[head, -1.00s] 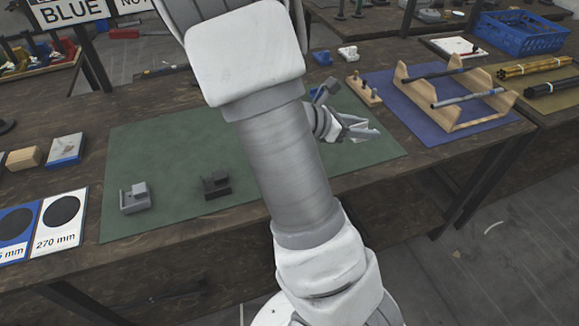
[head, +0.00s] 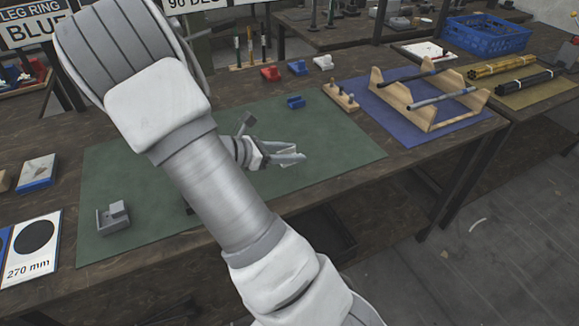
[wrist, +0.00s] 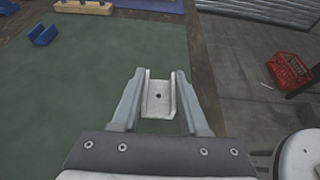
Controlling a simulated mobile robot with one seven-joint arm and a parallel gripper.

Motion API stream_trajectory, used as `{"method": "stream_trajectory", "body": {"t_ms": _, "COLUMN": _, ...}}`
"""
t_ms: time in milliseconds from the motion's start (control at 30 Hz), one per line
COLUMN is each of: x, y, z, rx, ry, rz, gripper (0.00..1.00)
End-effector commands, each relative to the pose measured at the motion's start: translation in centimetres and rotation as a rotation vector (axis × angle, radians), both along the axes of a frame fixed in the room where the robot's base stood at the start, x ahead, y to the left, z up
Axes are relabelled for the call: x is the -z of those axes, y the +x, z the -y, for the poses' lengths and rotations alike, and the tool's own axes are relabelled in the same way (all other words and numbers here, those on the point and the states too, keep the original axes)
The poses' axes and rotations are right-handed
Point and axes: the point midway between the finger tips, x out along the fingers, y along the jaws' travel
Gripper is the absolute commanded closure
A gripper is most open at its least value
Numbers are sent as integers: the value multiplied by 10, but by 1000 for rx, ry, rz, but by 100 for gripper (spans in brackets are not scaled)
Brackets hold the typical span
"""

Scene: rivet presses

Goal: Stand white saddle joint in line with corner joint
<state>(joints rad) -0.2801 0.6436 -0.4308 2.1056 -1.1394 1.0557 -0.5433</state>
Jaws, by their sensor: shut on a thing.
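The white saddle joint (wrist: 158,98) is a pale U-shaped channel with a small dark hole in its floor. In the wrist view my gripper (wrist: 161,76) is shut on it, with one finger along each side. In the head view my gripper (head: 292,157) is over the green mat (head: 330,135), and the joint is hard to make out there. A blue channel-shaped joint (head: 296,102) lies on the mat's far part; it also shows in the wrist view (wrist: 43,35). I cannot tell which piece is the corner joint.
A grey block fixture (head: 113,217) stands at the mat's left; a darker one is mostly hidden behind my arm. Red (head: 270,73), blue (head: 298,67) and white (head: 323,62) pieces sit behind the mat. A pegged wooden block (head: 341,97) and wooden rack (head: 430,103) stand to the right.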

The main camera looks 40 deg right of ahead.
Motion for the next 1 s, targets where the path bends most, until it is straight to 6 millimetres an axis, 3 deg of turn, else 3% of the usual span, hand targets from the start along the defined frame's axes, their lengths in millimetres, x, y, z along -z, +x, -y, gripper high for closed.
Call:
{"method": "stream_trajectory", "body": {"t_ms": 333, "x": 40, "y": 1, "z": -1, "rx": -1, "ry": 0, "rz": -2, "gripper": 100}}
{"method": "stream_trajectory", "body": {"t_ms": 733, "x": 45, "y": 1, "z": -1, "rx": 0, "ry": 0, "rz": -1, "gripper": 100}}
{"method": "stream_trajectory", "body": {"t_ms": 767, "x": 44, "y": 1, "z": -1, "rx": 0, "ry": 0, "rz": -1, "gripper": 52}}
{"method": "stream_trajectory", "body": {"t_ms": 900, "x": 44, "y": 1, "z": -1, "rx": 0, "ry": 0, "rz": 0, "gripper": 27}}
{"method": "stream_trajectory", "body": {"t_ms": 1000, "x": 44, "y": 1, "z": -1, "rx": 0, "ry": 0, "rz": 0, "gripper": 26}}
